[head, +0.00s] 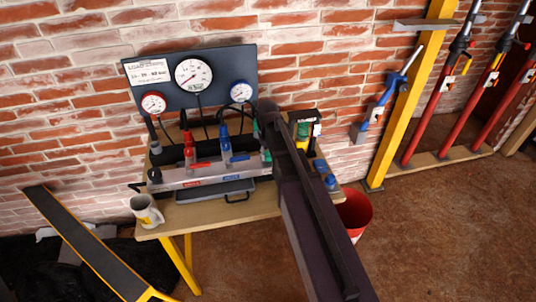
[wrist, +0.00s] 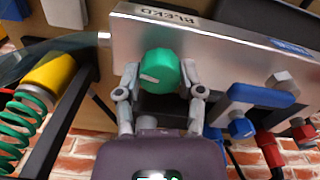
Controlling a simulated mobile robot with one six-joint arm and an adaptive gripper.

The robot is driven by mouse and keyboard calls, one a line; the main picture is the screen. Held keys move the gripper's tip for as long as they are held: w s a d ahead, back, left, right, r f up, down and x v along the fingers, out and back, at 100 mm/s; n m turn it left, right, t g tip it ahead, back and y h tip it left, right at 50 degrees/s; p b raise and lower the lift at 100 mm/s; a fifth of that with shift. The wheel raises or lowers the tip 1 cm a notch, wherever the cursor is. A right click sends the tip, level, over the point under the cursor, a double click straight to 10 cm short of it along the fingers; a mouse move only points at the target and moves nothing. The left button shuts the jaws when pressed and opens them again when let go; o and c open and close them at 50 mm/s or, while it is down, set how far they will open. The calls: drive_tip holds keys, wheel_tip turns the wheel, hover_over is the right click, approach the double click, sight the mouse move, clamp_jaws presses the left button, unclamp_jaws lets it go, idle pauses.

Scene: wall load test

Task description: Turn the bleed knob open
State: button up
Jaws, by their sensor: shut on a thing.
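The bleed knob (wrist: 160,66) is green with a pale pointer mark and sits on the metal manifold (wrist: 225,58) below a label reading BLEED (wrist: 169,15) in the wrist view. The pointer mark lies slanted, a little off level. My gripper (wrist: 160,82) is shut on the knob, one finger on each side. In the head view the manifold (head: 208,176) lies along the bench, and my dark arm hides most of its right end, the knob and my gripper.
Blue (wrist: 258,97) and red valve fittings stand beside the knob. A yellow cylinder with a green coiled hose (wrist: 28,118) is on the other side. The gauge panel (head: 218,103) stands behind the manifold. A mug (head: 146,210) is at the bench's left; a red bucket (head: 357,212) stands right.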

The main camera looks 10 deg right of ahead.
drive_tip(key=shift+s+n, duration=0.1)
drive_tip(key=shift+n, duration=1.2)
drive_tip(key=o, duration=1.2)
drive_tip(key=shift+c, duration=0.2)
drive_tip(key=shift+m, duration=0.5)
